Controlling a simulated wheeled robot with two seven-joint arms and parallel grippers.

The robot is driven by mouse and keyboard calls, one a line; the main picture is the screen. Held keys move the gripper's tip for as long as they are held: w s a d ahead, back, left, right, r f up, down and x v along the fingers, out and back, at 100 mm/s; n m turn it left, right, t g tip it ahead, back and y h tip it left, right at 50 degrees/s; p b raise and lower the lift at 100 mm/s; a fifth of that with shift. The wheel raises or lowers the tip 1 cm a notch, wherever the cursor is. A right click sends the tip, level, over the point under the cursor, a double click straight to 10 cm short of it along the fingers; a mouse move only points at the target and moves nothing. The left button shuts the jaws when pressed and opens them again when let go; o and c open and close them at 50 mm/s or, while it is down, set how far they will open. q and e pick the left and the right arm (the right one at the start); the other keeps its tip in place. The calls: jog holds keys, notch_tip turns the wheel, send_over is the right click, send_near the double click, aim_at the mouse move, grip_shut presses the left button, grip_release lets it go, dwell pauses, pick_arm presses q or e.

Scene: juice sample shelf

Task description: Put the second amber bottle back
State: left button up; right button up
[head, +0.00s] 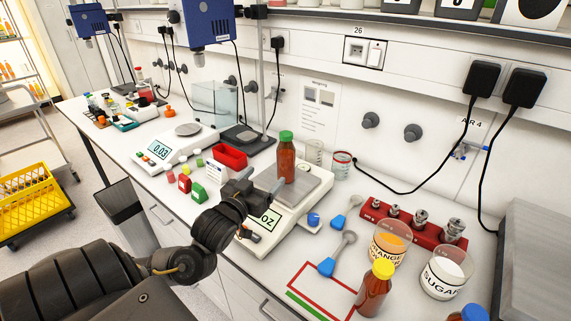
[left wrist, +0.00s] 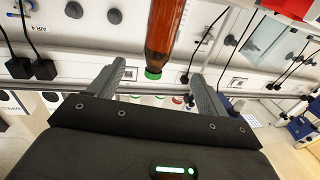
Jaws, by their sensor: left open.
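An amber bottle with a green cap (head: 286,163) stands upright on the pan of a white balance (head: 312,192). It also shows in the left wrist view (left wrist: 168,30), upside down there, with its cap between the finger lines. My left gripper (head: 268,184) is open and empty, close to the lower left of the green-capped bottle. Its two fingers (left wrist: 158,72) are spread wide. Contact with the bottle cannot be told. My right gripper is not in view.
Two blue-ended spoons (head: 327,266) lie right of the balance. A red weight block (head: 412,222), an orange powder jar (head: 390,240) and a sugar jar (head: 446,272) stand at the right. A second balance (head: 172,147), a red tray (head: 230,156) and small coloured boxes are to the left.

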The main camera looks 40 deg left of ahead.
aim_at(282, 158)
pick_arm(q)
jog(key=p+x, duration=0.1)
jog(key=x, duration=0.4)
jog(key=shift+a, duration=0.1)
jog(key=shift+w, duration=0.35)
jog(key=p+x, duration=0.1)
jog(key=x, duration=0.1)
jog(key=p+x, duration=0.2)
jog(key=shift+w+r, duration=0.25)
jog(key=shift+w+f, duration=0.1)
jog(key=shift+w, duration=0.25)
jog(key=c, duration=1.3)
jog(key=shift+c, duration=0.2)
